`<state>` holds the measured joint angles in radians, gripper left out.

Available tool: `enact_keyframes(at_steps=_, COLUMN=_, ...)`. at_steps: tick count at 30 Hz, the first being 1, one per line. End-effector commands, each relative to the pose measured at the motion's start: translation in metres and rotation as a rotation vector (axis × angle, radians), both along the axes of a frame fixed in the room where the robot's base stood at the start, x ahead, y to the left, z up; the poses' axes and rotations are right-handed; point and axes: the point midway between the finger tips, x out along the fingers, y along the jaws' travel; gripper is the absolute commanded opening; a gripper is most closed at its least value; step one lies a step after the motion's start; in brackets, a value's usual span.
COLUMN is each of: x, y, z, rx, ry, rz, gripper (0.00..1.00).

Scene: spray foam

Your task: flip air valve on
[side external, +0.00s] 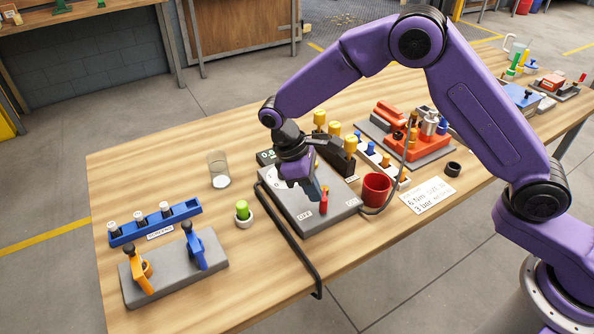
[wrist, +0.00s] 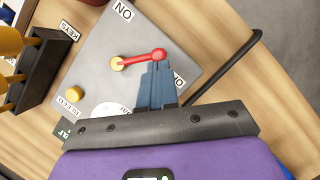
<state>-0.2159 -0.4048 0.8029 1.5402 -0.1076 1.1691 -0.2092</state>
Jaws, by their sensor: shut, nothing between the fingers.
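The air valve is a red lever (wrist: 140,58) on a brass pivot (wrist: 117,63), mounted on a grey panel (wrist: 92,50). In the wrist view the lever points right from its pivot, nearer the OFF label (wrist: 180,82) than the ON label (wrist: 123,10). In the side view the lever (side external: 323,206) shows just beside the fingertips, and the panel (side external: 283,206) lies on the table. My gripper (wrist: 157,68) is shut and empty, its blue fingertips right at the lever's free end. I cannot tell whether they touch it. Part of the OFF label is hidden by the fingers.
A red cup (side external: 377,190) stands just right of the panel. A glass (side external: 219,169), a green-topped piece (side external: 242,211) and a block with yellow knobs (side external: 335,142) stand nearby. The front table edge is fairly clear.

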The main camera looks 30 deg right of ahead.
Motion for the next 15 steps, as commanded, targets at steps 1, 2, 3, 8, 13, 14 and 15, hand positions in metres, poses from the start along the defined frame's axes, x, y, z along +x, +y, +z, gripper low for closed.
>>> enact_keyframes(at_steps=1, x=-0.004, y=-0.002, z=0.000, rx=-0.001, ry=0.002, rz=0.047, gripper=0.00)
enact_keyframes(at_steps=2, x=-0.005, y=-0.003, z=0.000, rx=-0.002, ry=0.001, rz=0.075, gripper=0.00)
enact_keyframes(at_steps=3, x=-0.008, y=-0.004, z=0.000, rx=-0.002, ry=0.003, rz=0.113, gripper=0.00)
enact_keyframes(at_steps=8, x=-0.014, y=-0.011, z=0.000, rx=-0.001, ry=0.002, rz=0.255, gripper=0.00)
enact_keyframes(at_steps=13, x=-0.020, y=-0.017, z=-0.001, rx=0.000, ry=0.001, rz=0.382, gripper=0.00)
enact_keyframes(at_steps=14, x=-0.021, y=-0.018, z=0.000, rx=-0.001, ry=0.001, rz=0.402, gripper=0.00)
enact_keyframes(at_steps=15, x=-0.022, y=-0.019, z=0.000, rx=-0.001, ry=0.002, rz=0.426, gripper=0.00)
